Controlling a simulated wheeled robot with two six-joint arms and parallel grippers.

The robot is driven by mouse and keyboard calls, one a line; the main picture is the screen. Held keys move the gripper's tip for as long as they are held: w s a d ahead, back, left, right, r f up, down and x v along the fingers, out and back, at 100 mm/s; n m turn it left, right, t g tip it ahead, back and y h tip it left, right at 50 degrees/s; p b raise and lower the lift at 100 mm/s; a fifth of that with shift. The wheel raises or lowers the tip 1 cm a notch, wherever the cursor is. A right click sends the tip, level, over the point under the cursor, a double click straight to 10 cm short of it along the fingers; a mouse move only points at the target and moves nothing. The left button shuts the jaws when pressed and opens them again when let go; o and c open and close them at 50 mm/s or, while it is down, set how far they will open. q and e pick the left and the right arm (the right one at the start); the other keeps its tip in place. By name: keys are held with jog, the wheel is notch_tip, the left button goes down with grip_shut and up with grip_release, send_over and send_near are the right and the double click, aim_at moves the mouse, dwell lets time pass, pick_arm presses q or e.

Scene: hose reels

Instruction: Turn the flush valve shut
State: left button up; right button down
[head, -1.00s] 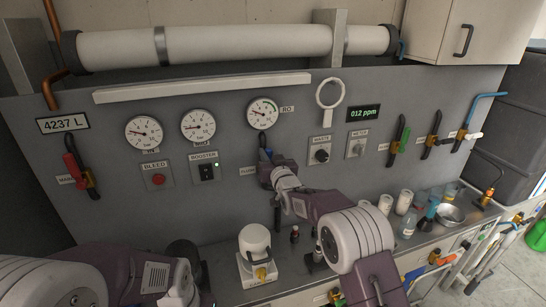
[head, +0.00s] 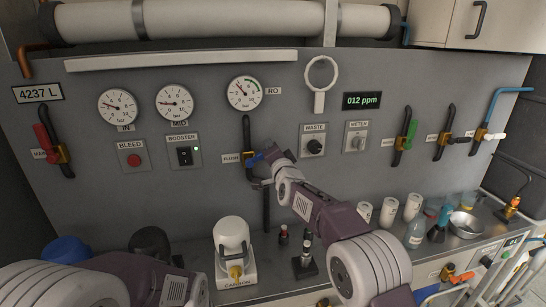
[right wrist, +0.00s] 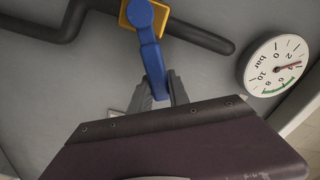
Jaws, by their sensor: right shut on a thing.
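The flush valve has a brass body (head: 248,159) on a dark vertical pipe, right of its small label in the head view. Its blue lever (head: 257,157) points right, across the pipe. My right gripper (head: 272,154) is at the lever's outer part, just right of the pipe. In the right wrist view the blue lever (right wrist: 148,48) runs from the brass body (right wrist: 147,14) down between the fingers of my right gripper (right wrist: 158,90), which are shut on it. The lever lies roughly square to the pipe (right wrist: 200,36). My left gripper is not visible; only its arm shows at lower left.
Gauges (head: 244,93) sit above the valve. The waste knob (head: 314,146) and meter switch (head: 356,139) are to its right. A red-handled valve (head: 46,142) is far left. Cups and bottles (head: 413,236) and a white canister (head: 232,236) stand on the counter below.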

jog(key=shift+w+d+f+m+b, duration=0.1)
jog(key=shift+d+f+m+b, duration=0.1)
jog(key=shift+f+m+b, duration=0.8)
jog(key=shift+w+d+f+m+b, duration=0.15)
jog(key=shift+f+m+b, duration=0.4)
jog(key=shift+m+b, duration=0.85)
jog(key=shift+s+d+f+m+b, duration=0.1)
jog(key=shift+d+f+m+b, duration=0.15)
jog(key=shift+f+m+b, duration=1)
jog(key=shift+r+n+b, duration=0.4)
jog(key=shift+n+b, duration=0.05)
jog(key=c, duration=1.2)
grip_release()
jog(key=shift+c, duration=0.2)
jog(key=b+v, duration=0.5)
jog(key=v, duration=0.4)
